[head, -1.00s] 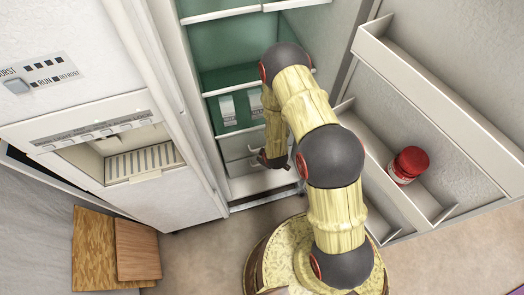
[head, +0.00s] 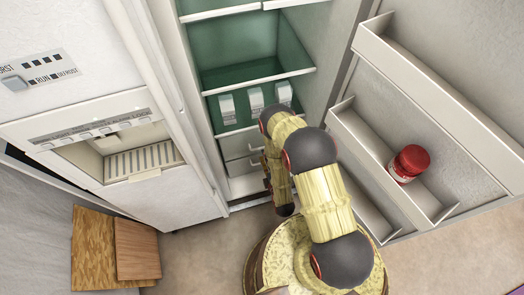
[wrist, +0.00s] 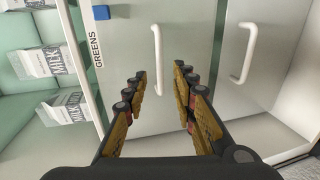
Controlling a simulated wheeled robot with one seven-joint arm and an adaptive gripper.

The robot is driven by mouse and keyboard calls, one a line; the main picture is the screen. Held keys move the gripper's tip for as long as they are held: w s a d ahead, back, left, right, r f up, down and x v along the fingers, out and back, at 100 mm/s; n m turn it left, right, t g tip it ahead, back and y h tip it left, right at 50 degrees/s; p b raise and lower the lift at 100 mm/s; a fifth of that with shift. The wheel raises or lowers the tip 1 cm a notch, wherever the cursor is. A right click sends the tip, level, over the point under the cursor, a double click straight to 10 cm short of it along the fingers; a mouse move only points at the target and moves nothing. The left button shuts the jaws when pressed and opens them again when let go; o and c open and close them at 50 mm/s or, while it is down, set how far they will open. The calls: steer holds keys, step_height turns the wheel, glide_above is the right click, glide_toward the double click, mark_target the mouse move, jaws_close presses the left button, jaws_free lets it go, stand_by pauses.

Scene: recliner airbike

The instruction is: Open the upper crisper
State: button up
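The upper crisper (head: 232,147) is a pale drawer front inside the open fridge, under the milk shelf. In the wrist view, which is turned sideways, the upper crisper (wrist: 127,50) carries a "GREENS" label and a white bar handle (wrist: 159,62). It appears shut. The lower crisper (wrist: 235,85) lies to its right with its own handle (wrist: 243,52). My gripper (wrist: 160,72) is open and empty. Its fingertips appear on either side of the upper handle, apparently short of it; contact cannot be told. In the head view my arm hides most of the gripper.
Milk cartons (head: 228,108) stand on the shelf above the drawers. The freezer door (head: 90,80) stands on the left. Boards (head: 95,245) lie on the floor.

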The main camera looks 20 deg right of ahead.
steer(key=shift+b+x, duration=0.6)
steer(key=shift+x, duration=1.9)
steer(key=c, duration=0.3)
jaws_close()
steer(key=shift+f, duration=0.1)
